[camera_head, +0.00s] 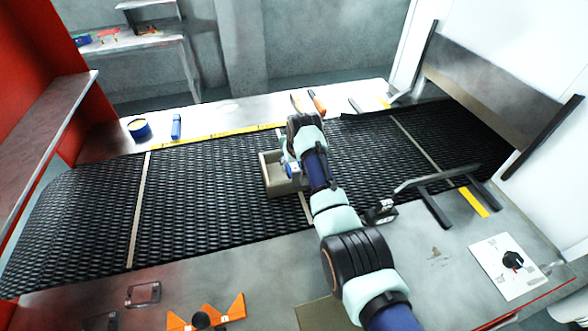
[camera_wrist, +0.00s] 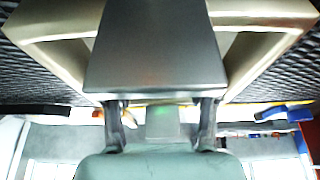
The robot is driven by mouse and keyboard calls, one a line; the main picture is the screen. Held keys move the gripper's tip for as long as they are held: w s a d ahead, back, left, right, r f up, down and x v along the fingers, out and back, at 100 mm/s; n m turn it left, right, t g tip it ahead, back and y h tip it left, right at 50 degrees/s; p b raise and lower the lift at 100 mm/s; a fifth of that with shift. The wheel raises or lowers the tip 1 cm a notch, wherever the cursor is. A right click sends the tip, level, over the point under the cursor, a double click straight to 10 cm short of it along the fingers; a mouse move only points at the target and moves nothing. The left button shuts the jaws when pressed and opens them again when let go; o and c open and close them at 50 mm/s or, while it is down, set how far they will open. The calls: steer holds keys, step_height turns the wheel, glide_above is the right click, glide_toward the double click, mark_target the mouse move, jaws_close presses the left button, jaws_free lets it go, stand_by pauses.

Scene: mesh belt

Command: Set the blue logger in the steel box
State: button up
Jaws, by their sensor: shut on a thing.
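The steel box (camera_head: 272,186) is an open, beige-grey box on the black mesh belt, and its walls also show in the wrist view (camera_wrist: 60,22). My gripper (camera_head: 293,158) is over the box. In the wrist view my gripper (camera_wrist: 160,112) is shut on a block with a plain grey face (camera_wrist: 155,50), held over the box opening. In the head view a small patch of blue on pale (camera_head: 292,169) shows at the gripper; I take this held block as the blue logger. Its lower end and any contact with the box floor are hidden.
A round blue-rimmed container (camera_head: 139,130) and a small blue upright item (camera_head: 176,127) stand on the far ledge. Orange-handled tools (camera_head: 317,102) lie behind the gripper. A dark raised rail (camera_head: 436,178) stands at the belt's near right edge. The belt's left part is clear.

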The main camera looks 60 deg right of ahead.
steer(key=shift+f, duration=1)
steer(key=o, duration=1.3)
steer(key=shift+f, duration=0.15)
steer(key=p+v, duration=0.3)
steer(key=v, duration=0.9)
steer(key=shift+w+a, duration=0.1)
